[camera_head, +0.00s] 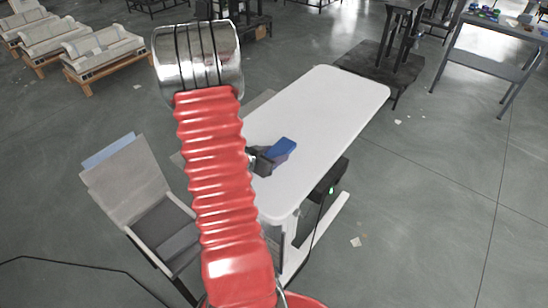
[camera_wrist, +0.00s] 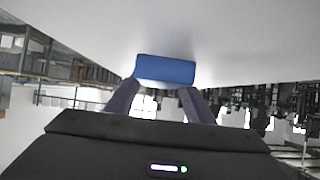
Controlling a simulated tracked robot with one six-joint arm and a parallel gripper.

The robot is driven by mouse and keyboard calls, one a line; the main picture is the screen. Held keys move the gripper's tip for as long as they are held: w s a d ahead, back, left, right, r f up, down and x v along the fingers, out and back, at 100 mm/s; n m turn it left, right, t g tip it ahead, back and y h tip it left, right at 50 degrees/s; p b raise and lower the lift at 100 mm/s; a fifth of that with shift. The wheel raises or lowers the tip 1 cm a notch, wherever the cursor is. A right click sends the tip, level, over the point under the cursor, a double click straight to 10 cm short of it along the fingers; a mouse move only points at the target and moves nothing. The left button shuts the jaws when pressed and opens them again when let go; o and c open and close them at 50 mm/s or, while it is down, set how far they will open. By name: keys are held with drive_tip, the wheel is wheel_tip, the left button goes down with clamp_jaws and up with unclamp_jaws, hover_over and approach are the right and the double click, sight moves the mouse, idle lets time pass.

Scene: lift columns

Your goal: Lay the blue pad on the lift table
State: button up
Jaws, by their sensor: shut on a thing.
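The blue pad (camera_head: 283,148) is at the tip of my gripper (camera_head: 271,157), over the middle of the white lift table (camera_head: 330,100). In the wrist view the blue pad (camera_wrist: 165,69) sits between the ends of my two purplish fingers, and my gripper (camera_wrist: 160,88) is shut on it. The white tabletop (camera_wrist: 230,35) fills the upper part of that view, close beyond the pad. I cannot tell whether the pad touches the tabletop. My red arm hides part of the table's left side.
A grey chair (camera_head: 130,180) stands left of the table, with a light blue panel (camera_head: 108,150) behind its back. A dark box (camera_head: 328,178) with a green light hangs under the table's right edge. The tabletop around the pad looks bare. A workbench (camera_head: 490,62) stands at upper right.

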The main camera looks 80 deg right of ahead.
drive_tip(key=shift+f, duration=0.8)
drive_tip(key=shift+f, duration=0.1)
drive_tip(key=o, duration=1.1)
drive_tip(key=shift+o, duration=0.2)
drive_tip(key=shift+w+a+r, duration=0.2)
drive_tip(key=shift+a+r, duration=0.1)
drive_tip(key=shift+r, duration=0.05)
drive_tip(key=v, duration=1.1)
drive_tip(key=shift+a, duration=0.1)
